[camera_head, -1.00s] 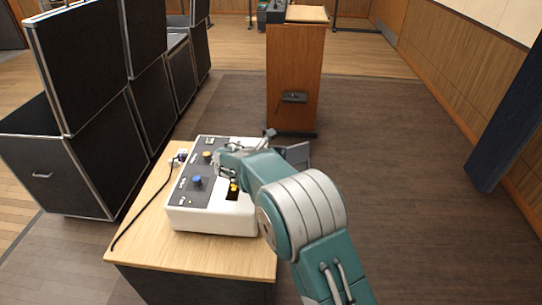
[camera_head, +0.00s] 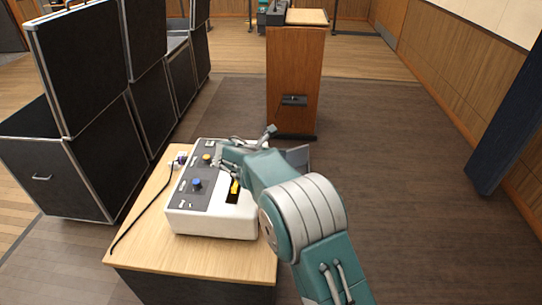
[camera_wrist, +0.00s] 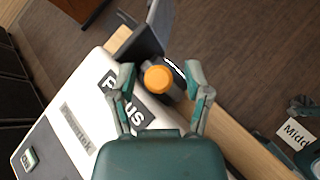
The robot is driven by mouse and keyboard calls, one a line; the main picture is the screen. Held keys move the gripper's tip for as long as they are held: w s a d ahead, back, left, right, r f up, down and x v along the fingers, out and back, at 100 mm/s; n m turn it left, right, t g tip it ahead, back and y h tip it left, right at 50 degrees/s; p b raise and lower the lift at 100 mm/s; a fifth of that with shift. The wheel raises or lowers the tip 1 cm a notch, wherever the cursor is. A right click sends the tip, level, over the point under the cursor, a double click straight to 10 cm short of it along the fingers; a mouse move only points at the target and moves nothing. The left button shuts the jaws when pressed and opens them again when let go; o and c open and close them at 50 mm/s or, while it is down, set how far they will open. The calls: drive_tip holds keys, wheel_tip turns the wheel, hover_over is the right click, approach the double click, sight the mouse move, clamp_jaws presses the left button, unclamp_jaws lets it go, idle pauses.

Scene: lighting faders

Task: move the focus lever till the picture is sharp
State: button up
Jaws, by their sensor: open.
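A white control box (camera_head: 215,222) with a grey top panel stands on a wooden table. In the head view, a yellow lever (camera_head: 235,186) shows in a dark slot on its right side, partly behind my arm. My gripper (camera_head: 222,164) is over the box's far right part, its fingertips small in this view. In the wrist view, my gripper (camera_wrist: 163,80) is open, with an orange knob (camera_wrist: 158,79) between its two fingers and a gap on each side. A partly covered black label, apparently FOCUS (camera_wrist: 108,84), is beside it. I see no sharp or blurred projected picture.
A blue knob (camera_head: 197,183) and a yellow-orange knob (camera_head: 207,157) stand on the panel. A black cable (camera_head: 140,215) runs along the table's left. Black cases (camera_head: 80,150) stand at left, a wooden lectern (camera_head: 293,80) behind. Floor at right is clear.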

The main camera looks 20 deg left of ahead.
drive_tip(key=v, duration=1.2)
drive_tip(key=shift+f, duration=0.1)
drive_tip(key=shift+w, duration=0.1)
